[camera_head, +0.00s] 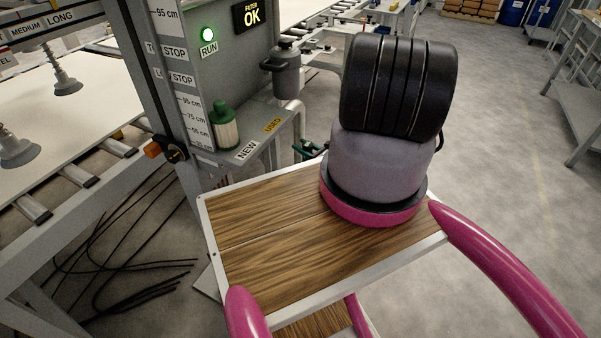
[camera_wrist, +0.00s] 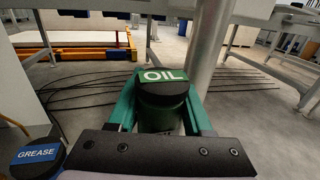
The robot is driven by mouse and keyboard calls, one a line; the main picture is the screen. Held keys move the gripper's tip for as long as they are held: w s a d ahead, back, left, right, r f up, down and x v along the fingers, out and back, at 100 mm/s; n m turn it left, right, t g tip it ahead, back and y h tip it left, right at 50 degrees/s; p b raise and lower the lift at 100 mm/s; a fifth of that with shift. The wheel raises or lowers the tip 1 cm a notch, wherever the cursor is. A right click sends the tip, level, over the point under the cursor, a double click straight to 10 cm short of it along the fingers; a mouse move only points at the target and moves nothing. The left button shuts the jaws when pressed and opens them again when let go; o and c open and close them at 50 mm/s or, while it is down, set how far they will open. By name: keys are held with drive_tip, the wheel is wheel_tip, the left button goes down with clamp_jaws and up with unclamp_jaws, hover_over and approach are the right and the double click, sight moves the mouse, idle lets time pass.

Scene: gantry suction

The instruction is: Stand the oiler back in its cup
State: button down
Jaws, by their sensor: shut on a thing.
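The oiler (camera_wrist: 160,118) shows in the wrist view with a dark rounded top and a green label reading OIL. My gripper (camera_wrist: 162,101) has green fingers shut on it, one on each side. The oiler looks roughly upright in the grip. Its lower end is hidden behind the dark gripper plate, so I cannot see what is under it. In the head view, small green parts (camera_head: 309,149) show behind my arm, but I cannot tell finger from oiler there. I cannot make out the oiler's cup in either view.
A dark container with a blue GREASE label (camera_wrist: 38,154) stands left of my gripper. A grey post (camera_wrist: 207,45) rises close behind the oiler. A green-topped filter (camera_head: 224,126) stands on the NEW/USED shelf (camera_head: 272,140). The wooden tabletop (camera_head: 270,240) is bare left of my arm.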

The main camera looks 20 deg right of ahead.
wheel_tip(320, 180, down, 7)
drive_tip(key=shift+f, duration=0.3)
drive_tip(key=shift+c, duration=1.6)
unclamp_jaws()
drive_tip(key=v, duration=1.2)
